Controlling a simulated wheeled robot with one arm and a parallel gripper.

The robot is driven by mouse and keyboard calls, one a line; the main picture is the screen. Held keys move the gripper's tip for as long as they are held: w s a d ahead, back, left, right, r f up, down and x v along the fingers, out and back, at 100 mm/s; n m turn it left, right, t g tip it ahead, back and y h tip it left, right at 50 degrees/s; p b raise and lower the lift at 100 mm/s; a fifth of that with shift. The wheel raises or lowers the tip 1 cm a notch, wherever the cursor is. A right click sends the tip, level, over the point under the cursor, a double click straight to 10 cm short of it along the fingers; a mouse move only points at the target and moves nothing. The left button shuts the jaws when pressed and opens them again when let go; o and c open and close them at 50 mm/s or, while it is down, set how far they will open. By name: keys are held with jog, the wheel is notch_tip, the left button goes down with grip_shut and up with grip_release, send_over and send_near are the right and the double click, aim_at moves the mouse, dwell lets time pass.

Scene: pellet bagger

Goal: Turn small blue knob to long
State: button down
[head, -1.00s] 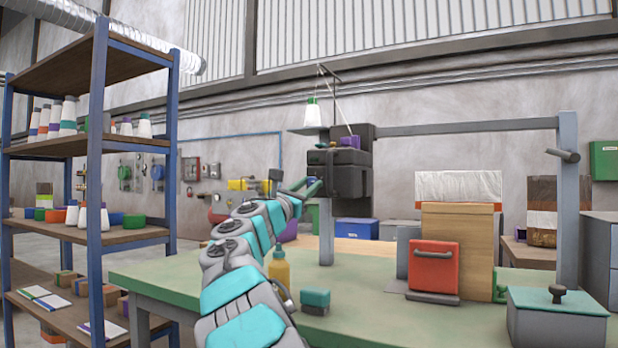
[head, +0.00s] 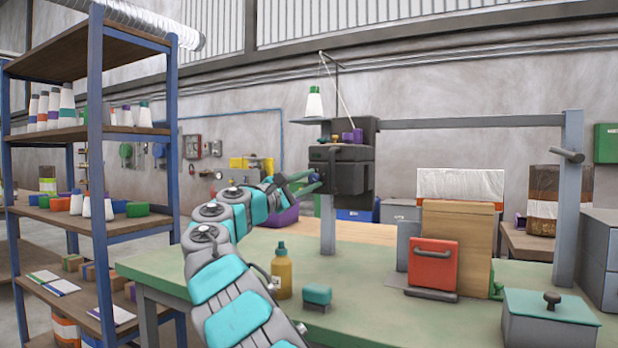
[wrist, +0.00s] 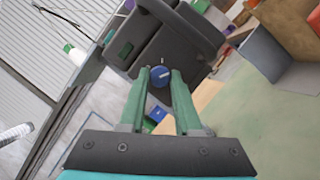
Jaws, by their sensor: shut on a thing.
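The small blue knob (wrist: 161,76) sits on the face of the dark sewing head (wrist: 160,45), with a pale pointer line across it. In the wrist view the line lies nearly level with a slight tilt. My gripper (wrist: 160,73) has one green finger on each side of the knob and is shut on it. In the head view my gripper (head: 318,182) is at the left side of the dark sewing head (head: 352,172). The knob is largely hidden there by the fingers. I cannot read any setting marks around it.
The green-topped bench (head: 350,270) holds a yellow bottle (head: 282,272), a teal-topped block (head: 317,295) and a red-fronted box (head: 433,264). A thread cone (head: 314,104) stands above the sewing head. A blue-framed shelf (head: 97,180) stands at the left.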

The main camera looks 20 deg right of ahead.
dwell(0.5)
jog(key=c, duration=0.6)
grip_release()
jog(key=v, duration=0.8)
jog(key=shift+b, duration=0.4)
jog(key=shift+w, duration=0.1)
